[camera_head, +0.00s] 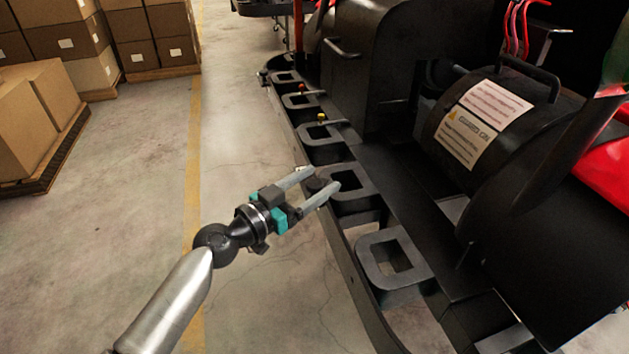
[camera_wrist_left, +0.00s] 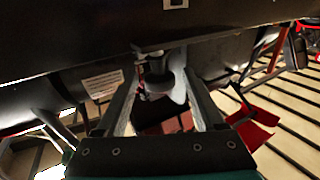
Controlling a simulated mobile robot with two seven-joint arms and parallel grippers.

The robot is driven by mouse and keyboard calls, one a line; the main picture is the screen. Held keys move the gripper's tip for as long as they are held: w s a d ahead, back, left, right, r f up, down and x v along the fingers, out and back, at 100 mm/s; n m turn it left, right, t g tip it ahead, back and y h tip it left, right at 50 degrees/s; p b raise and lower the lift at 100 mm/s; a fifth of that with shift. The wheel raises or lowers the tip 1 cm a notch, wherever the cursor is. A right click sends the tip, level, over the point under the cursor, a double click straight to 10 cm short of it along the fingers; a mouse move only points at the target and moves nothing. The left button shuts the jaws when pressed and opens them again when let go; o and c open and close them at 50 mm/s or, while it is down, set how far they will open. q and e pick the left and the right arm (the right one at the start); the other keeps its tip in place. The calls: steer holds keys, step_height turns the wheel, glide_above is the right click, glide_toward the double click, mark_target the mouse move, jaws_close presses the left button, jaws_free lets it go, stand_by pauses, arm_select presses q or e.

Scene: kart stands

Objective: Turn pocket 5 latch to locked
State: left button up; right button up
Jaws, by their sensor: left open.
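My left gripper (camera_head: 322,181) reaches in from the left to the side of the black kart frame. Its two fingers are open, one on each side of a dark round knob (camera_head: 315,185) by a square pocket (camera_head: 352,181). In the left wrist view the gripper (camera_wrist_left: 162,92) is open with a grey-black rounded latch part (camera_wrist_left: 158,78) between the fingers; I cannot tell whether they touch it. No pocket number is readable, and I cannot tell the latch's locked or unlocked state. My right gripper is not in view.
A black housing with warning labels (camera_head: 470,138) stands right. Cardboard boxes (camera_head: 35,120) are at left. The floor between is clear.

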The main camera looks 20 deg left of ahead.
arm_select(q)
jaws_close()
stand_by(0.5)
